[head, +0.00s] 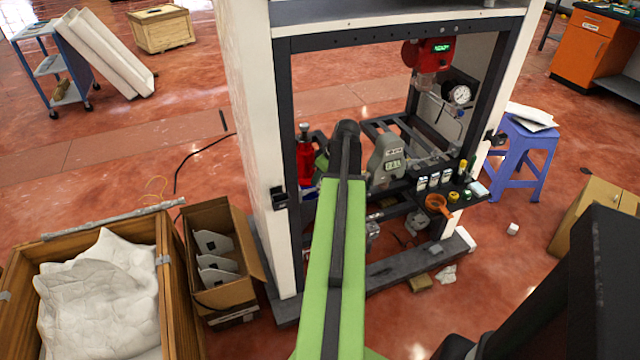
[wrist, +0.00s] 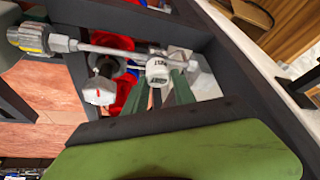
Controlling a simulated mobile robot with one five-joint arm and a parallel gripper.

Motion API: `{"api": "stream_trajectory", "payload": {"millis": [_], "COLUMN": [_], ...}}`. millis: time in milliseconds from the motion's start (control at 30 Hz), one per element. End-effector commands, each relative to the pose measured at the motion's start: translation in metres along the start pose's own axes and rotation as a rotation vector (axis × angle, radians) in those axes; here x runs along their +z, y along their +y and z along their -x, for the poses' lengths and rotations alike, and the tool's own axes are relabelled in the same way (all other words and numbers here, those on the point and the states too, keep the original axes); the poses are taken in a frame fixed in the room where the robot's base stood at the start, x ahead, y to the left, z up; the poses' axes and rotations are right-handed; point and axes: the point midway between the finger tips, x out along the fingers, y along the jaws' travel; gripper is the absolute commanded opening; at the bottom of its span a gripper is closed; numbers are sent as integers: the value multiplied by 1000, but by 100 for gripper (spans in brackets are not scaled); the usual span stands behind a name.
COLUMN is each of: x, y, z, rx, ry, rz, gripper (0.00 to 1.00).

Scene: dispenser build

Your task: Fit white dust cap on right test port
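In the wrist view, a round white cap (wrist: 158,70) with dark lettering sits between the tips of my green gripper fingers (wrist: 161,80), which appear shut on it. Whether it touches a port behind it is hidden. Left of it is a white hexagonal fitting (wrist: 98,91) with a red mark, below a dark collar. I cannot tell which fitting is the right test port. In the head view, my green arm reaches into the dispenser frame (head: 283,150), and my gripper is hidden behind the arm.
A metal rod with a yellow-banded fitting (wrist: 30,38) runs beside the cap. In the head view, a grey unit with a display (head: 386,163) and a dark shelf (head: 452,193) with small parts stand right of my arm.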

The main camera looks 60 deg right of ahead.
Motion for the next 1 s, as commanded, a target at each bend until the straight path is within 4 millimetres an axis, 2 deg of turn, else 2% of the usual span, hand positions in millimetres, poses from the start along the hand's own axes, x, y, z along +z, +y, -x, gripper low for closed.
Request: {"api": "stream_trajectory", "payload": {"millis": [33, 133, 367, 1000], "x": [0, 0, -2, -20], "y": [0, 0, 0, 1], "z": [0, 0, 5, 46], "rx": [1, 1, 1, 1], "ry": [0, 0, 0, 0], "rz": [0, 0, 0, -1], "gripper": [14, 0, 0, 0]}}
